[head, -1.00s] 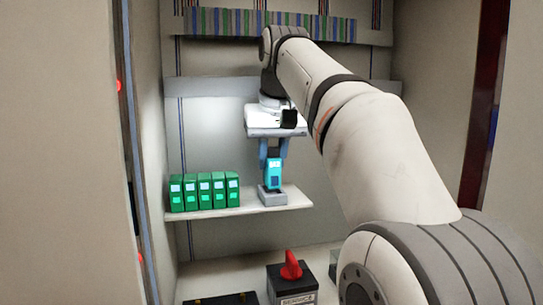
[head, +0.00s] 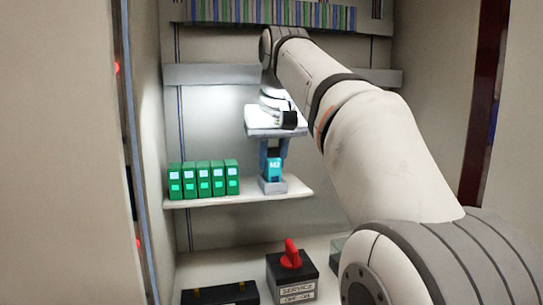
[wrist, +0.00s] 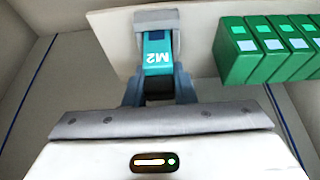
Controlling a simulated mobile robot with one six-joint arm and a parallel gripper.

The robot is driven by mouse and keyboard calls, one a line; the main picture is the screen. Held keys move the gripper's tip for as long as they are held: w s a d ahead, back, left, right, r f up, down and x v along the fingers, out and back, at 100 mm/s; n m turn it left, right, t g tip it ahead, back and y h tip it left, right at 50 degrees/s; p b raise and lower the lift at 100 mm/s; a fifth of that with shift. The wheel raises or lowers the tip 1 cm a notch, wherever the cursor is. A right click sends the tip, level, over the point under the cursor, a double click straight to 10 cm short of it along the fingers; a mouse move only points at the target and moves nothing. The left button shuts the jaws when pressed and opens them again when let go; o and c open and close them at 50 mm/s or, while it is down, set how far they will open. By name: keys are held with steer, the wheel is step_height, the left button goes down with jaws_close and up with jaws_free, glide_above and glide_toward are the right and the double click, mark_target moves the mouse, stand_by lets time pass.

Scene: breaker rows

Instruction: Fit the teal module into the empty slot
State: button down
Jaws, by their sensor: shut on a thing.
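The teal module (head: 274,166), marked M2, stands upright between the fingers of my gripper (head: 272,152), which is shut on it. Its lower end is inside the grey holder (head: 273,188) on the white shelf, and the holder's front wall hides how deep it sits. In the wrist view the teal module (wrist: 157,54) runs from my gripper (wrist: 158,72) to the grey holder (wrist: 156,16). I see no other open slot.
A row of several green modules (head: 204,180) stands on the shelf (head: 240,201), left of the holder with a gap between. Below are a black box with a red switch (head: 291,256) and a dark block (head: 220,294). Cabinet walls rise on both sides.

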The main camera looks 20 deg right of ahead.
steer(key=c, duration=1.1)
jaws_free()
steer(key=p+v, duration=0.1)
steer(key=v, duration=0.6)
steer(key=shift+s+a+r, duration=0.1)
steer(key=shift+r, duration=0.3)
